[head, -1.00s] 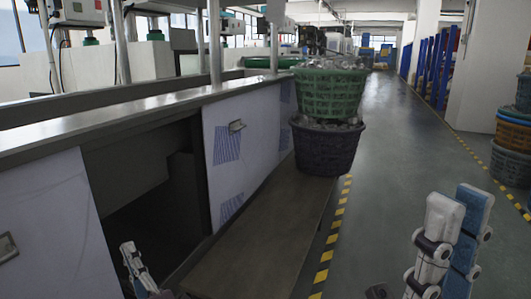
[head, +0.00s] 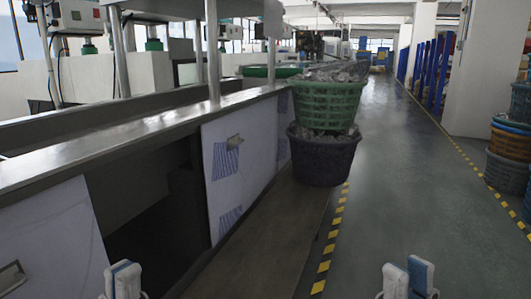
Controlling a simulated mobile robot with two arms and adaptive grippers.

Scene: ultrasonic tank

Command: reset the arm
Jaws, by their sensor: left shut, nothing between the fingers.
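My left gripper (head: 122,281) shows at the bottom left edge of the head view, pointing up. Its fingers are shut with nothing between them. My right gripper (head: 408,279) shows at the bottom right, also pointing up, over the floor. Its two fingers stand side by side against each other, with nothing visible between them. Both grippers are apart from everything around them. Most of both arms is outside the picture.
A long metal-topped tank (head: 140,128) with white panels runs along the left. More baskets (head: 507,172) stand at right. The aisle floor (head: 415,190) is clear.

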